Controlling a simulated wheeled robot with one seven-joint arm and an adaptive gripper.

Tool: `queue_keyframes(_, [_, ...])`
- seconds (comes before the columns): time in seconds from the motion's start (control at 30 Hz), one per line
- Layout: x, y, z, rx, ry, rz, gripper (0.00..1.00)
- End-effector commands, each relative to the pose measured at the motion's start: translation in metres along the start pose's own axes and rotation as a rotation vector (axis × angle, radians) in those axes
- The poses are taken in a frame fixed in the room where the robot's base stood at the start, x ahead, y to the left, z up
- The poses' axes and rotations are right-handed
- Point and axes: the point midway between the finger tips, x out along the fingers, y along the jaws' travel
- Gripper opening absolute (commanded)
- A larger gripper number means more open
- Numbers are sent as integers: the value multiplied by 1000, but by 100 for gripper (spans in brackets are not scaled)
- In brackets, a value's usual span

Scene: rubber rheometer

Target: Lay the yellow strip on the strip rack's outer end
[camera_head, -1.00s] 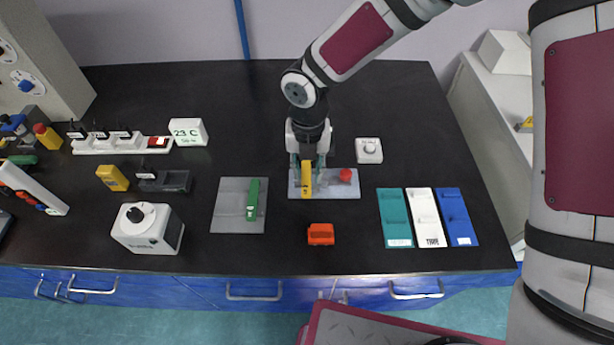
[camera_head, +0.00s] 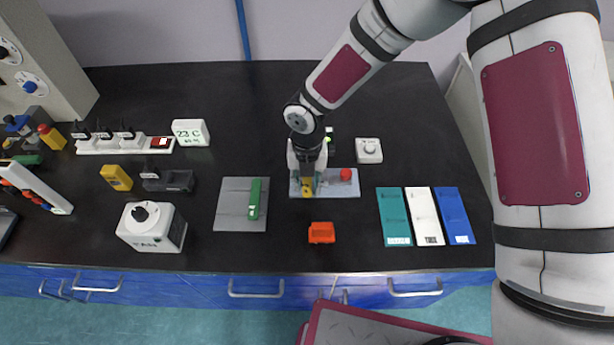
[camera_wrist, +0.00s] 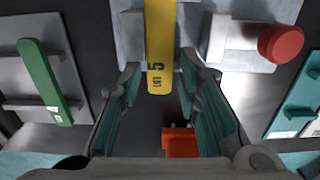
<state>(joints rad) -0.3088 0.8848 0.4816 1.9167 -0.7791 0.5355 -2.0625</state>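The yellow strip (camera_wrist: 159,40) lies on a light grey block fixture (camera_head: 342,188) with a red knob (camera_head: 346,174). In the head view only its front end (camera_head: 306,192) shows below my gripper (camera_head: 307,178). In the wrist view my gripper (camera_wrist: 168,76) is open, its teal fingers on either side of the strip's near end with gaps at both sides. Whether the fingers are down at strip height is unclear. A grey plate (camera_head: 233,207) left of the fixture, perhaps the strip rack, carries a green strip (camera_head: 254,199) on its right part.
An orange block (camera_head: 321,233) sits in front of the fixture. A white dial box (camera_head: 368,150) stands behind right. Teal (camera_head: 394,217), white (camera_head: 424,216) and blue (camera_head: 455,216) plates lie at right. A white knob box (camera_head: 152,227) stands at left.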

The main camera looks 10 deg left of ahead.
Motion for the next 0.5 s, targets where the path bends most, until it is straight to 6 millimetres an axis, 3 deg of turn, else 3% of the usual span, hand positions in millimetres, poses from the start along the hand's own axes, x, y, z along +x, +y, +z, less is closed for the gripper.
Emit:
queue_keyframes(0.23, [2,0,0,-1,0,0,31])
queue_keyframes(0.37, [2,0,0,-1,0,0,4])
queue_keyframes(0.5, [1,0,0,-1,0,0,0])
